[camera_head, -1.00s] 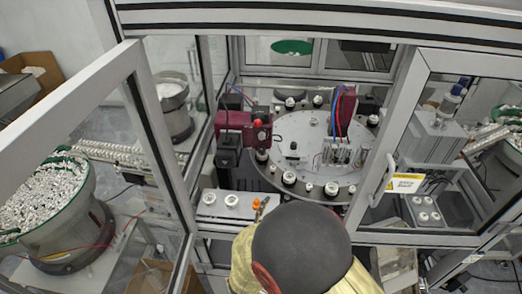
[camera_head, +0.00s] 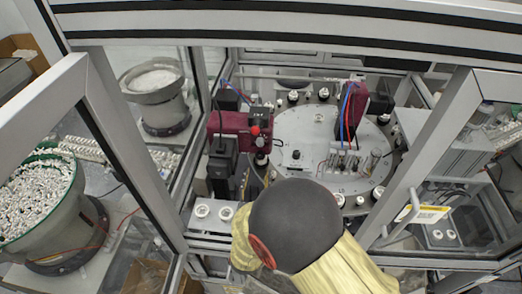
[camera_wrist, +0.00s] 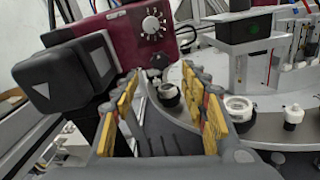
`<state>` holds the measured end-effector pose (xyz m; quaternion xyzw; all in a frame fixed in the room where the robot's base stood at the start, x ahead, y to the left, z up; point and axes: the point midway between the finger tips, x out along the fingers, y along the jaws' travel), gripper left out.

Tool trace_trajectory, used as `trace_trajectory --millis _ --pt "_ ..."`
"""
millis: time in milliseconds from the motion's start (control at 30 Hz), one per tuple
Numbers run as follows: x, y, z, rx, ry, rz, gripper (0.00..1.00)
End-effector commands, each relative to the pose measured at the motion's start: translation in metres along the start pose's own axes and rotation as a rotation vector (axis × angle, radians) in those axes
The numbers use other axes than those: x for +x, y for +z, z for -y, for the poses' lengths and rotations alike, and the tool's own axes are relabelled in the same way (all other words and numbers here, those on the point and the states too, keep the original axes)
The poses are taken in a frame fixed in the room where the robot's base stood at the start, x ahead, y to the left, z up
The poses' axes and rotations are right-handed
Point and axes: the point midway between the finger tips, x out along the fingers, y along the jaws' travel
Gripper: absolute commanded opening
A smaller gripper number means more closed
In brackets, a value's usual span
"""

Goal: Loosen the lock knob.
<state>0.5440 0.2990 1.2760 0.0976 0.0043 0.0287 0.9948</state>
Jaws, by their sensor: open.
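A maroon unit (camera_head: 228,124) stands at the left of the round table, with a small red knob (camera_head: 255,131) on its front. In the wrist view the maroon housing (camera_wrist: 125,38) carries a round pale dial (camera_wrist: 152,24); a small dark knob (camera_wrist: 153,74) lies below it. I cannot tell which of these is the lock knob. My gripper (camera_wrist: 163,112) is open and empty, its yellow-padded fingers apart, below the maroon housing. In the head view my dark rounded arm joint and yellow sleeve hide the gripper.
A round metal table (camera_head: 335,180) with white caps and fixtures fills the cell. A black block (camera_wrist: 72,70) with a triangle mark stands close left of my fingers. The door frame (camera_head: 425,165) stands to the right. Two white rings sit on a front plate (camera_head: 211,224).

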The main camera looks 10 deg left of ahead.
Motion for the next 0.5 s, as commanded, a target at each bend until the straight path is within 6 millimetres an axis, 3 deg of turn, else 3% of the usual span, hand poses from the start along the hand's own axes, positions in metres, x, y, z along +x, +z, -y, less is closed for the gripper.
trace_trajectory --millis 167,500 --pt "0.016 0.001 0.001 0.000 -0.004 0.000 0.45" --pt "0.065 0.001 0.001 0.000 -0.003 0.000 0.45"
